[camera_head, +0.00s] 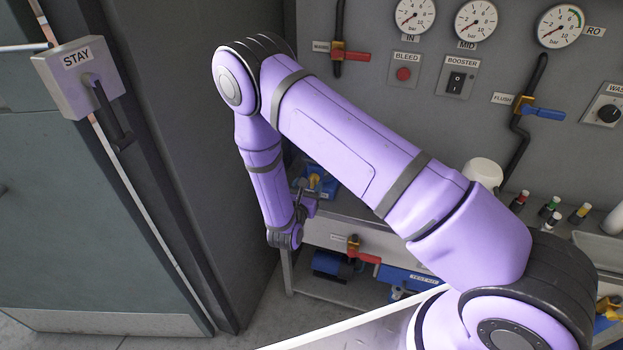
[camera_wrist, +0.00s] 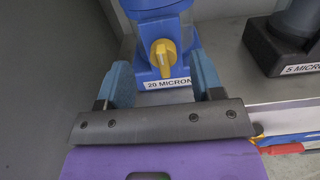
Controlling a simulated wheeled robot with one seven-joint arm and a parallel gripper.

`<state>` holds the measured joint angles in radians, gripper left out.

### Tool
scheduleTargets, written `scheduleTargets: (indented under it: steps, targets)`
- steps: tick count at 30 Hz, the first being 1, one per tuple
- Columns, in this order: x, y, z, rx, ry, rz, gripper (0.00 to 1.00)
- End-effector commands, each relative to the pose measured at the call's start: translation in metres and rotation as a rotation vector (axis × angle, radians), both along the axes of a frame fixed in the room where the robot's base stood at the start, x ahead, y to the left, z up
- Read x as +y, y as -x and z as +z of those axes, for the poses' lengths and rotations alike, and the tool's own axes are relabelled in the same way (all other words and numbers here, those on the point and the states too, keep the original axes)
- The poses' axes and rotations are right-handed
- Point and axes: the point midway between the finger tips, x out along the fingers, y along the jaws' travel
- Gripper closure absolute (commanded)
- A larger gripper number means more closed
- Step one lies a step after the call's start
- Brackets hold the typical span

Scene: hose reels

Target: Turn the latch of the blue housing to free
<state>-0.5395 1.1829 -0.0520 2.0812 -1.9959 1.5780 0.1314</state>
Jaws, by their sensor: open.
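The blue housing (camera_wrist: 150,28) stands at the top middle of the wrist view, with a label reading "20 MICRON" at its base. Its yellow latch (camera_wrist: 162,55) is on the front, with its handle pointing down toward the label. My gripper (camera_wrist: 164,76) is open, one finger on each side of the latch, and I see nothing held. In the head view the blue housing (camera_head: 329,187) is partly hidden behind my arm, with my gripper (camera_head: 309,192) close in front of it. Whether a finger touches the latch cannot be told.
A dark housing (camera_wrist: 280,45) labelled "5 MICRON" stands to the right in the wrist view. A grey side wall is close on the left. The head view shows a gauge panel (camera_head: 430,110) behind, a lower shelf (camera_head: 335,290) and a "STAY" box (camera_head: 72,85) at left.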

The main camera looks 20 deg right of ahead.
Motion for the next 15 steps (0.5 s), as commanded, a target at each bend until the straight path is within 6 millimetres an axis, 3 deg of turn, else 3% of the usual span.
scheduleTargets:
  steps: [6,15]
  targets:
    - [-0.018,-0.025,0.0,0.0,-0.001,-0.002,0.39]
    - [-0.026,-0.035,0.0,0.001,0.0,0.0,0.39]
